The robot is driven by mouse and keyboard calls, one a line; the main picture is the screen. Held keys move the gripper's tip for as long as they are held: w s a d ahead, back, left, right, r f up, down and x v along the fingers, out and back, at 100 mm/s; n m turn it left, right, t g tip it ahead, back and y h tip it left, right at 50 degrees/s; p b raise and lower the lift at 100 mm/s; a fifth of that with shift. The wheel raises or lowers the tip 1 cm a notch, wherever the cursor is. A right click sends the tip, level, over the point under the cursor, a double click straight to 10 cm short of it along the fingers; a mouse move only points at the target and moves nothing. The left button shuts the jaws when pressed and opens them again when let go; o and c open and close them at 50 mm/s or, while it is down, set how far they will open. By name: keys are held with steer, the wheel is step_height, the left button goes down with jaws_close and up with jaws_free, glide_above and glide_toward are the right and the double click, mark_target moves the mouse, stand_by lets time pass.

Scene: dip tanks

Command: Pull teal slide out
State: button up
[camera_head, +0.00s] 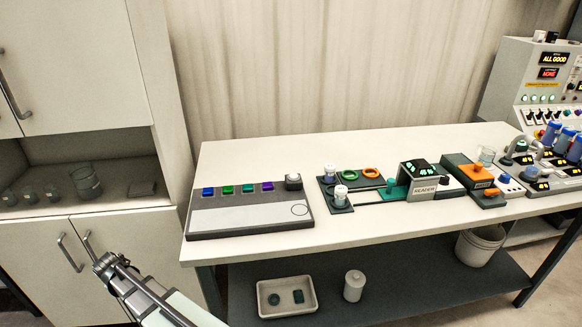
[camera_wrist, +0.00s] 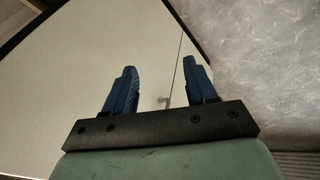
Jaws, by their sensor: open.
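The teal slide (camera_head: 394,190) shows in the head view on the bench. It is a small teal block with a dark knob on top, at the left side of the grey reader box (camera_head: 420,183) with a lit green display. I cannot tell how far it sits inside the reader. My gripper (camera_wrist: 159,66) shows in the wrist view with two blue fingers apart and nothing between them. It faces pale cabinet doors, away from the slide.
A grey panel (camera_head: 250,218) with coloured squares lies at the bench's left. A dark plate with white-capped jars (camera_head: 341,194) and green and orange rings stands left of the slide. An orange unit (camera_head: 464,171) is right of the reader. A cabinet (camera_head: 70,240) stands at the far left.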

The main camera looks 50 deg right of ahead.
steer(key=d+r+n+t+y, duration=0.1)
steer(key=d+r+n, duration=0.3)
steer(key=r, duration=0.9)
steer(key=d+r+n+t, duration=0.2)
steer(key=d+r+n, duration=0.15)
steer(key=r, duration=0.95)
steer(key=s+d+r+n+t, duration=0.1)
steer(key=s+d+r+n, duration=0.2)
steer(key=r, duration=0.4)
steer(key=s+d+r+n, duration=0.2)
steer(key=s+r, duration=0.1)
steer(key=r, duration=0.4)
steer(key=s+d+r+n+t, duration=0.1)
steer(key=s+d+r+n, duration=0.2)
steer(key=r, duration=0.4)
steer(key=s+d+m+g+h, duration=0.1)
steer(key=s+d+m, duration=0.3)
steer(key=d, duration=0.6)
steer(key=s+d+m+g, duration=0.2)
steer(key=d+m, duration=0.3)
steer(key=d, duration=0.5)
steer(key=m+g+y, duration=0.2)
steer(key=m+g, duration=0.4)
steer(key=m, duration=2.2)
glide_above(392, 180)
step_height(392, 180, down, 7)
step_height(392, 180, down, 13)
steer(key=shift+f, duration=0.2)
